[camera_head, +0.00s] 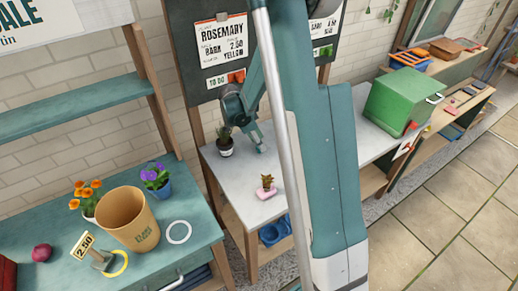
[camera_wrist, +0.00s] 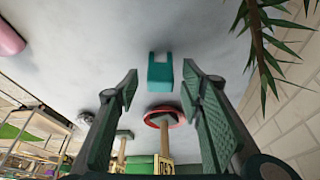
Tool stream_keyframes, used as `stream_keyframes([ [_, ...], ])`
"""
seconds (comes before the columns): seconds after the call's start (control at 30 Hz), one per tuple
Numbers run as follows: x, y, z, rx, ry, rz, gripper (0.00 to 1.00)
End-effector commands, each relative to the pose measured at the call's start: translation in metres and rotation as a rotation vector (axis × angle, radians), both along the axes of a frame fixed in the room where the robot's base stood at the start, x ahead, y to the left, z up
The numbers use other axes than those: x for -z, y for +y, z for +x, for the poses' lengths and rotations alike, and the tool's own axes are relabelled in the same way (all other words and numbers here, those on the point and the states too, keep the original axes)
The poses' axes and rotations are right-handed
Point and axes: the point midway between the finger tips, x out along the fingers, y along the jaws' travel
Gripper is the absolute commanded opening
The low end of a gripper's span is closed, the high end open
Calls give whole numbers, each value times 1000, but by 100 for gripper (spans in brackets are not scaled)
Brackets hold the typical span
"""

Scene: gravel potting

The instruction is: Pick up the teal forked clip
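The teal forked clip (camera_wrist: 160,74) lies on the pale tabletop in the wrist view, its notched end facing away from me. My gripper (camera_wrist: 158,90) is open, with one finger to each side of the clip's line. The clip shows between and just beyond the fingertips, and I see no contact. In the head view my gripper (camera_head: 259,143) is low over the white table, right of a potted plant. I cannot make out the clip there.
Spiky plant leaves (camera_wrist: 262,40) are close on the right in the wrist view. A red ring (camera_wrist: 164,116) with a wooden stake stands between the fingers' bases.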

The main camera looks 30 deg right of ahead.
Motion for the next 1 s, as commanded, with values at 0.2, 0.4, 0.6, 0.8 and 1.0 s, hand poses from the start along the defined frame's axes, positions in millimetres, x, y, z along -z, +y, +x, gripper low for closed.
stream_keyframes([
  [0.2, 3, -1, 0, 0, 0, 0, 39],
  [0.4, 3, -1, 0, 0, 0, 0, 39],
  [0.6, 3, -1, 0, 0, 0, 0, 39],
  [0.8, 3, -1, 0, 0, 0, 0, 13],
  [1.0, 3, -1, 0, 0, 0, 0, 11],
])
